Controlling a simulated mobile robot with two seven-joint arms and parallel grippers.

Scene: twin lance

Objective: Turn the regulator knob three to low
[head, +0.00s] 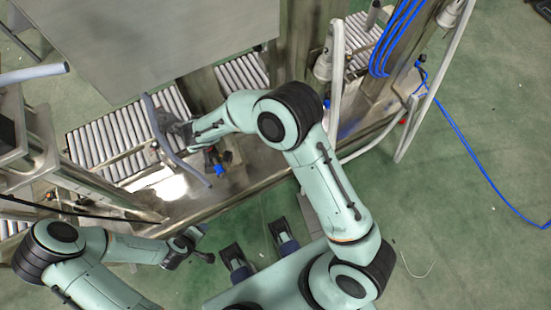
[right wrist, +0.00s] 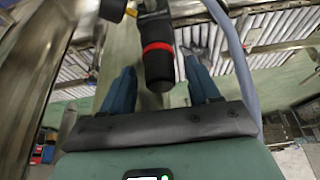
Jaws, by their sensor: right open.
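A black cylindrical knob (right wrist: 158,68) with a red ring hangs down at the upper middle of the right wrist view. I take it to be a regulator knob, but no number or low mark is readable. My right gripper (right wrist: 160,78) is open, with one blue-grey finger on each side of the knob. I cannot tell whether either finger touches it. In the head view my right gripper (head: 180,132) reaches in at the machine frame, and the knob cannot be made out. My left gripper (head: 200,247) is low, in front of the frame, away from the knob; its jaw opening is unclear.
A curved grey hose (right wrist: 235,55) passes close to the right finger; it also shows in the head view (head: 172,140). Roller conveyors (head: 110,140) lie behind the metal frame. A large grey panel (head: 150,40) overhangs at upper left. Green floor at right is mostly open, crossed by a blue cable (head: 475,150).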

